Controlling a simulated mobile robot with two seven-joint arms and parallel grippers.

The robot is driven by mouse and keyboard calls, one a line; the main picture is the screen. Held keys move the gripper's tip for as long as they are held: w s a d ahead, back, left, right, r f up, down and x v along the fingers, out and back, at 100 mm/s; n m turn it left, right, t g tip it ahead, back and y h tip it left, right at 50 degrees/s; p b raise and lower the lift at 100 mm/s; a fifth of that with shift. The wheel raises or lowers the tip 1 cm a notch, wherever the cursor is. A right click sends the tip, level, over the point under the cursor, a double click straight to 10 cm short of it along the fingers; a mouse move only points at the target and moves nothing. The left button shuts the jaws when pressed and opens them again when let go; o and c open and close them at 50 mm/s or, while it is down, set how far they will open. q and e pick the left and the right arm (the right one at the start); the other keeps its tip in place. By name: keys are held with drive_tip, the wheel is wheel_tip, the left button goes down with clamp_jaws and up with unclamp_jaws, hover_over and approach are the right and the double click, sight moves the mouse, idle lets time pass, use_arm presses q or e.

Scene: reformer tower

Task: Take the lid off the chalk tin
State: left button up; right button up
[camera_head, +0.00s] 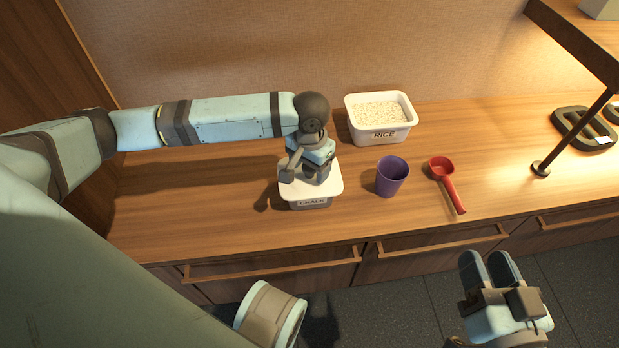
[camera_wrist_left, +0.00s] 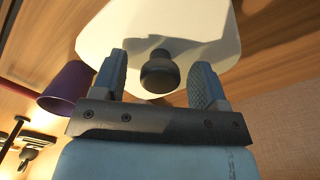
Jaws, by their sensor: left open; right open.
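The chalk tin (camera_head: 311,203) stands on the wooden counter, with a label reading CHALK on its front. Its white lid (camera_head: 327,186) is on top, and the lid also fills the upper part of the left wrist view (camera_wrist_left: 110,38). A dark round knob (camera_wrist_left: 159,73) sits on the lid. My left gripper (camera_head: 303,176) is over the lid, pointing down. In the left wrist view its open fingers (camera_wrist_left: 164,84) are on either side of the knob, with gaps showing on both sides. My right gripper (camera_head: 488,268) is open and empty, in front of the counter at lower right.
A white tub of rice (camera_head: 383,133) stands behind and right of the tin. A purple cup (camera_head: 391,177) and a red scoop (camera_head: 446,180) are to the right. A dark stand post (camera_head: 570,133) supports a raised shelf (camera_head: 590,40) at far right. The counter left of the tin is clear.

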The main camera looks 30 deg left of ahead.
use_arm(q)
drive_tip(key=c, duration=1)
drive_tip(key=shift+r, duration=0.15)
